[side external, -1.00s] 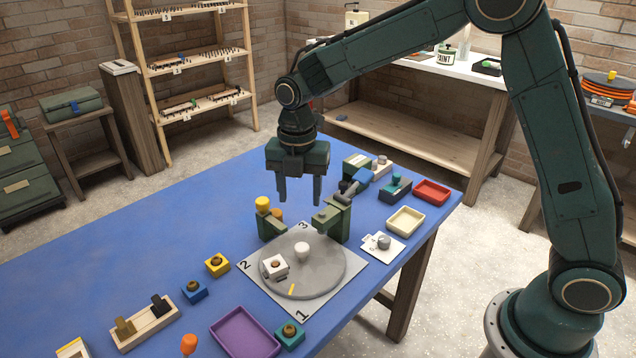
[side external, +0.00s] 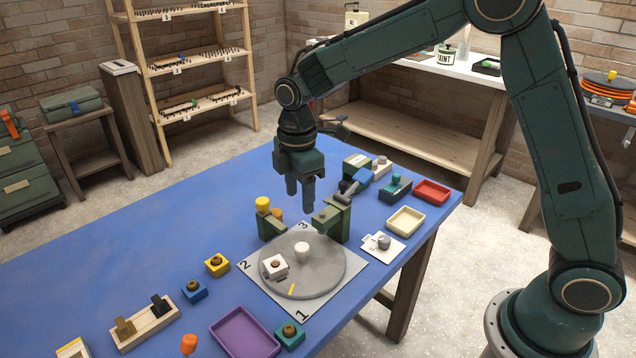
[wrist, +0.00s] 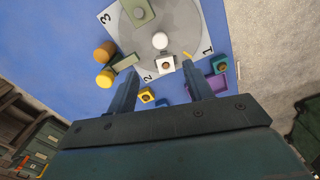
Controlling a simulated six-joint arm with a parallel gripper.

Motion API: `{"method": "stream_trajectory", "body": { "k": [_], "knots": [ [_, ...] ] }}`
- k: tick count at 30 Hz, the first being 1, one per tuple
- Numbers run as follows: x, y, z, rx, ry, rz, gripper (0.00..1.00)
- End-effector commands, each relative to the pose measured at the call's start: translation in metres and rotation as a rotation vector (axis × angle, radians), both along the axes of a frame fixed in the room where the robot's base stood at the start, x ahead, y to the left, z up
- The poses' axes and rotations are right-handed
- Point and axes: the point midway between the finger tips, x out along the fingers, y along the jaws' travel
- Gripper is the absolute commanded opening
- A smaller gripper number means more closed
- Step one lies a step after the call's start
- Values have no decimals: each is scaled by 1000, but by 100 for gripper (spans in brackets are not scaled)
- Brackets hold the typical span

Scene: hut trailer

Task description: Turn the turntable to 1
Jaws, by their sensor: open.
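The turntable is a grey disc (side external: 325,275) on a pale square plate (side external: 345,277) with corners marked 1, 2 and 3. Its yellow mark (side external: 292,289) points to the near edge, close to 1 but somewhat toward 2. A white peg (side external: 302,248) stands near the middle, and a white block with a brown knob (side external: 275,265) sits toward 2. Both also show in the wrist view, the peg (wrist: 160,40) behind the block (wrist: 167,64). My gripper (side external: 300,201) is open and empty above the turntable's back side, touching nothing. Its fingers (wrist: 160,75) frame the block in the wrist view.
Green brackets, one at left (side external: 268,227) and one at right (side external: 338,222), stand at the disc's back edge; a yellow knob (side external: 262,202) tops the left one. A purple tray (side external: 244,333) and small knobbed blocks lie nearer. The table's left back is clear.

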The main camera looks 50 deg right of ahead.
Motion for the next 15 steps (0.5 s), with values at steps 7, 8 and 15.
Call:
{"method": "stream_trajectory", "body": {
  "k": [7,8,15],
  "knots": [
    [-1,0,-14,-1,4,2,51],
    [-1,0,-17,-1,4,2,51],
    [-1,0,-48,-1,4,2,51]
  ]
}}
